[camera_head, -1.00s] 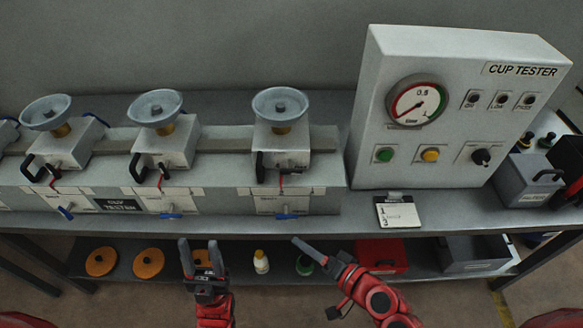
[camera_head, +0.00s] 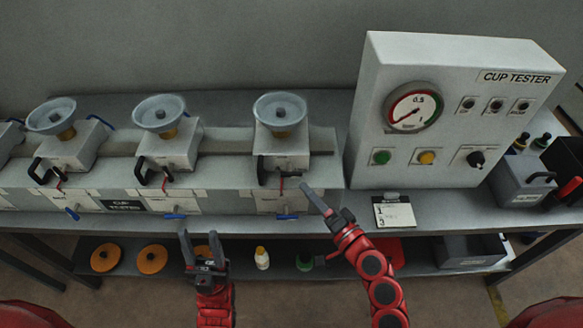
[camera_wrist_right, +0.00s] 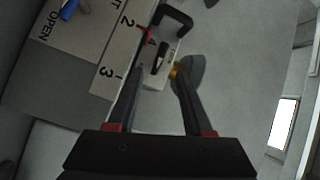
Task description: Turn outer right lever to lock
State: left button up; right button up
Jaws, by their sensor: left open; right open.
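The rightmost cup station (camera_head: 283,150) has a black lever (camera_head: 262,170), a thin red lever (camera_head: 281,185) and a low blue lever (camera_head: 286,217). In the right wrist view a black handle (camera_wrist_right: 180,20), a red piece (camera_wrist_right: 147,32) and the blue lever (camera_wrist_right: 68,10) show beside labels numbered 2, 3 and 4. My right gripper (camera_head: 308,188) is open and empty, just right of this station's front. Its fingers (camera_wrist_right: 160,72) point toward the black handle, apart from it. My left gripper (camera_head: 200,237) is open and empty, below the bench edge, left of the station.
More cup stations (camera_head: 168,145) line the bench to the left. The grey control box (camera_head: 450,120) stands to the right, with a small notepad (camera_head: 394,212) in front. Orange discs (camera_head: 152,259) and bottles (camera_head: 262,258) sit on the lower shelf.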

aim_at(291, 172)
jog(key=p+x, duration=0.2)
jog(key=x, duration=0.4)
jog(key=shift+w+a+r, duration=0.15)
jog(key=shift+w+a, duration=0.55)
jog(key=shift+w, duration=0.25)
